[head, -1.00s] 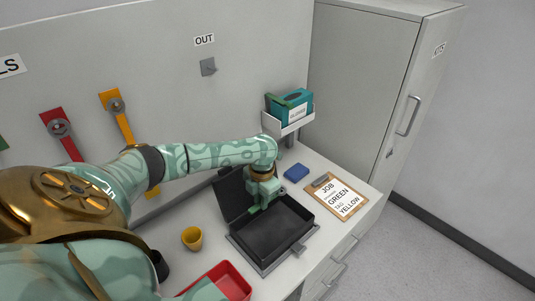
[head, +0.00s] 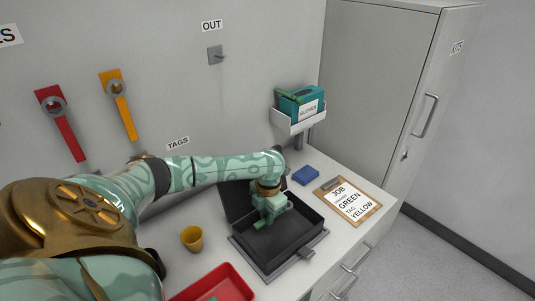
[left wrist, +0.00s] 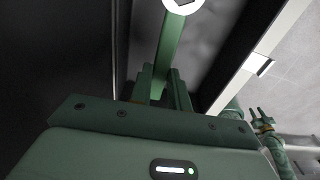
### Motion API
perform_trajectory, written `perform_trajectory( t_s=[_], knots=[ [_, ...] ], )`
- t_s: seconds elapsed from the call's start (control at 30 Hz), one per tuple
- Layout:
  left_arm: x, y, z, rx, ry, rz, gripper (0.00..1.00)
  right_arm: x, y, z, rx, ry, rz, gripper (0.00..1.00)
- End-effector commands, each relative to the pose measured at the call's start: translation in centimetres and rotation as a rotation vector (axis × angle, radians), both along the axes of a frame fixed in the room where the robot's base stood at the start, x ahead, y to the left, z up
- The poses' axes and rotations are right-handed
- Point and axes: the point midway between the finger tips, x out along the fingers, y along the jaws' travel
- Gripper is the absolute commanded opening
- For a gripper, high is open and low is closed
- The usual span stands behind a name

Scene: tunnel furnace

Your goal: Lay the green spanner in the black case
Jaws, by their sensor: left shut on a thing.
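The black case (head: 292,250) lies open on the bench with its lid (head: 234,201) raised at the back. My left gripper (head: 266,216) points down over the back left part of the case. It is shut on the green spanner (left wrist: 170,48), which stretches away from the fingers in the left wrist view, with its pale ring end at the top edge. In the head view only a short green piece shows by the fingertips, and I cannot tell whether it touches the case floor. A small green pronged part, seemingly my right gripper (left wrist: 258,116), shows in the left wrist view.
A clipboard (head: 359,216) and a blue block (head: 306,175) lie right of the case. A yellow cup (head: 192,238) and a red tray (head: 235,276) stand to its left. A glove box (head: 301,104) sits in a holder behind. Red and orange spanners hang on the wall.

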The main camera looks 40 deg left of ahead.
Motion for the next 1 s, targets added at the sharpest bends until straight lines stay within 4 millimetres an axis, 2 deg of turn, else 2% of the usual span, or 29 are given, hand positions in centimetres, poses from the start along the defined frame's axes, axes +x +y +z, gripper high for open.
perform_trajectory(
  t_s=[0.1, 0.5, 0.93, 0.97, 1.0],
  knots=[
    [0.0, 0.0, -1.4, -0.001, 0.001, 0.0, 0.02, -0.1, 0.0, -0.9, 0.0, 0.002, 0.0, 0.36],
    [0.0, 0.0, -5.0, -0.001, 0.001, 0.0, 0.02, -0.5, 0.0, -3.1, 0.001, 0.011, -0.001, 0.36],
    [0.0, 0.0, -5.5, -0.001, -0.001, 0.001, 0.02, -0.5, 0.1, -3.4, 0.001, 0.012, -0.001, 0.36],
    [0.0, 0.0, -5.5, -0.001, -0.001, 0.0, 0.26, -0.5, 0.1, -3.4, 0.001, 0.012, -0.001, 0.36],
    [0.0, 0.0, -5.5, -0.001, -0.001, 0.001, 0.37, -0.5, 0.1, -3.4, 0.001, 0.012, -0.001, 0.36]
  ],
)
